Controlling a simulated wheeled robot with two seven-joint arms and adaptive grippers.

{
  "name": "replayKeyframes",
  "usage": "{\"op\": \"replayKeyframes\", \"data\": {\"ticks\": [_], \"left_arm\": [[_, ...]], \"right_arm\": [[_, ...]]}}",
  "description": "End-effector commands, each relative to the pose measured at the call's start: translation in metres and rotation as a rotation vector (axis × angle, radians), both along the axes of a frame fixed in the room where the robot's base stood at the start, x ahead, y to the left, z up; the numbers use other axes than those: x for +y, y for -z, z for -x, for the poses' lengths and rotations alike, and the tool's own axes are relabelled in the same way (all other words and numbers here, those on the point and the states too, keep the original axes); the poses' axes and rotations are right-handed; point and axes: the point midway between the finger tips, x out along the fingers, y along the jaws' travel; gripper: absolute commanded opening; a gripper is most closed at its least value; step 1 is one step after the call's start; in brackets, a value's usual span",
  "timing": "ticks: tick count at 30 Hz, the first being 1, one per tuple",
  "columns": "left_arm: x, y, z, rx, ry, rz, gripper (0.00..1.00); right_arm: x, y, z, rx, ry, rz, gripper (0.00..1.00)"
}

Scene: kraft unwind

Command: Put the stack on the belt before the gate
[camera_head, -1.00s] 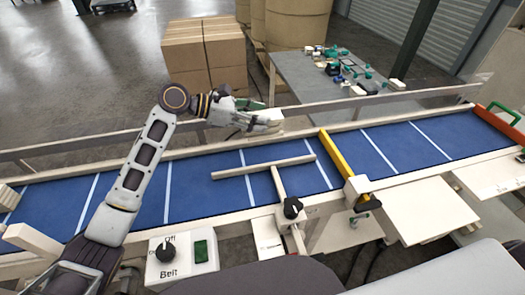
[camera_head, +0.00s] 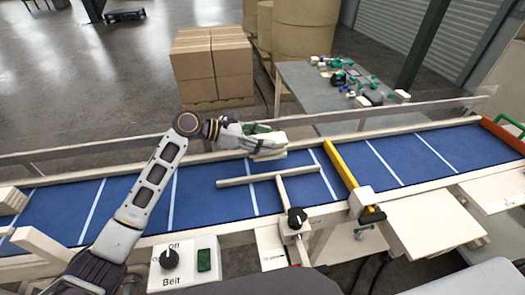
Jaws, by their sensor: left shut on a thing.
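My left gripper (camera_head: 245,137) is shut on a small pale stack (camera_head: 268,145), over the far side of the blue belt (camera_head: 202,197). The fingers partly hide the stack, and I cannot tell whether it touches the belt. A yellow bar, which looks like the gate (camera_head: 344,172), crosses the belt to the right of the stack. A pale T-shaped bar (camera_head: 268,179) reaches over the belt just nearer to me than the stack. My right gripper is not in view.
A control box with a belt knob (camera_head: 169,258) and a green button (camera_head: 204,260) stands at the near edge. A clear guard (camera_head: 90,156) runs along the far side. Cartons (camera_head: 212,68) and a cluttered grey table (camera_head: 320,98) stand behind. A red stop (camera_head: 502,134) closes the right end.

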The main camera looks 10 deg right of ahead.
Motion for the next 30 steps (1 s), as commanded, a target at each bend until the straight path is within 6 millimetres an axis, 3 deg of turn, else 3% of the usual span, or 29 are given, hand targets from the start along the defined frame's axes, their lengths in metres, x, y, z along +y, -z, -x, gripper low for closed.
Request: {"op": "replayKeyframes", "data": {"ticks": [10,21,30], "left_arm": [[0.0,0.003,0.0,0.001,0.0,0.0,0.23],[0.0,0.042,0.0,0.003,-0.001,0.0,0.23],[0.0,0.05,0.0,0.0,-0.001,0.001,0.23]], "right_arm": [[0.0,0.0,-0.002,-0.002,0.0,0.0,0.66],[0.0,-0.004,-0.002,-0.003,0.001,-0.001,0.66],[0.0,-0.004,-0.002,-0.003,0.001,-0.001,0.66]]}}
